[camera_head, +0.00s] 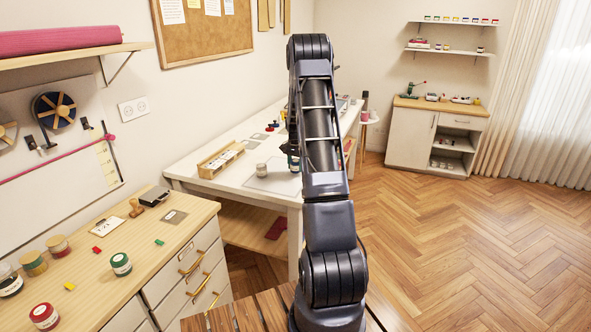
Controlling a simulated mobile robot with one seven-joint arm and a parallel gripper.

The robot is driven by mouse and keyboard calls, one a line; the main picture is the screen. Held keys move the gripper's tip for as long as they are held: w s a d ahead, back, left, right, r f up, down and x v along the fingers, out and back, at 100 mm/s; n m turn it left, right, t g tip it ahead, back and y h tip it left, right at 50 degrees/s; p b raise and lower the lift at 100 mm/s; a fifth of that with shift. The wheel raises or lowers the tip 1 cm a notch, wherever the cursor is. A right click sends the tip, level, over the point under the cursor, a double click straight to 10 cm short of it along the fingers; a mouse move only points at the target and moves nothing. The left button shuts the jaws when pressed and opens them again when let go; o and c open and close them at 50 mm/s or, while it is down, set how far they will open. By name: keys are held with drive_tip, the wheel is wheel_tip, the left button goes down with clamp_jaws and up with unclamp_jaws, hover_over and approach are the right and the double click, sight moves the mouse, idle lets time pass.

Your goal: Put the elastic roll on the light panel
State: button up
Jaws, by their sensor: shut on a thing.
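The light panel (278,183) is a thin pale square lying flat on the white table. A small pale jar or roll (261,170) stands on its left part. My gripper (292,148) is mostly hidden behind my own arm, above the right part of the panel. It is shut on a small dark green and whitish roll (294,163), which appears to be the elastic roll. The arm hides part of this roll, and I cannot tell whether it touches the panel.
A wooden tray (220,160) and small flat items lie on the white table (195,170) beside the panel. The wooden-topped drawer cabinet (100,270) at left carries a green-and-white roll (121,264), a red roll (44,316) and several small things. Open floor (480,250) lies to the right.

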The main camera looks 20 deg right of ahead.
drive_tip(key=shift+f, duration=0.75)
drive_tip(key=shift+f, duration=0.2)
drive_tip(key=o, duration=1)
